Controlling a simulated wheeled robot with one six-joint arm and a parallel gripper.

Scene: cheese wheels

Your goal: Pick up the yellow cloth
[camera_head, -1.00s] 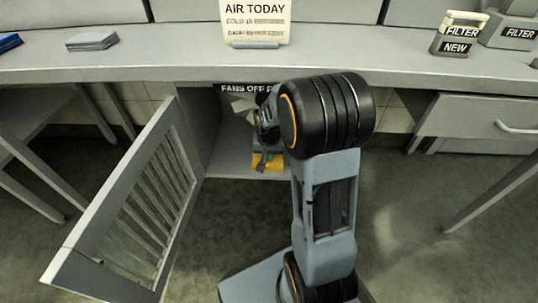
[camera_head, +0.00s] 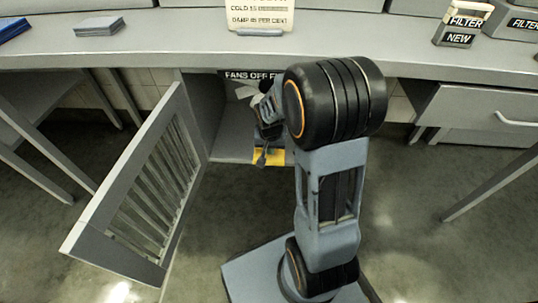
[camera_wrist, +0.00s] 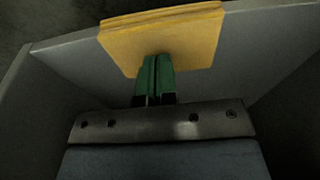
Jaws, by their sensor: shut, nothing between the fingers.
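The yellow cloth (camera_wrist: 165,38) lies folded and flat on the cabinet floor, at its front edge, in the wrist view. In the head view the cloth (camera_head: 268,157) is a small yellow patch inside the open cabinet, partly hidden by my arm. My gripper (camera_wrist: 155,62) is shut, its green fingers side by side with nothing between them. The fingertips overlap the cloth's near edge in the wrist view; I cannot tell whether they touch it. In the head view my gripper (camera_head: 262,158) is small and dark in front of the cloth.
The slatted cabinet door (camera_head: 140,195) stands open to the left. The cabinet floor (camera_head: 232,148) and side walls close in around my gripper. The counter (camera_head: 180,50) runs above, holding a grey cloth stack (camera_head: 98,26), a blue one (camera_head: 12,28) and filter boxes (camera_head: 462,24).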

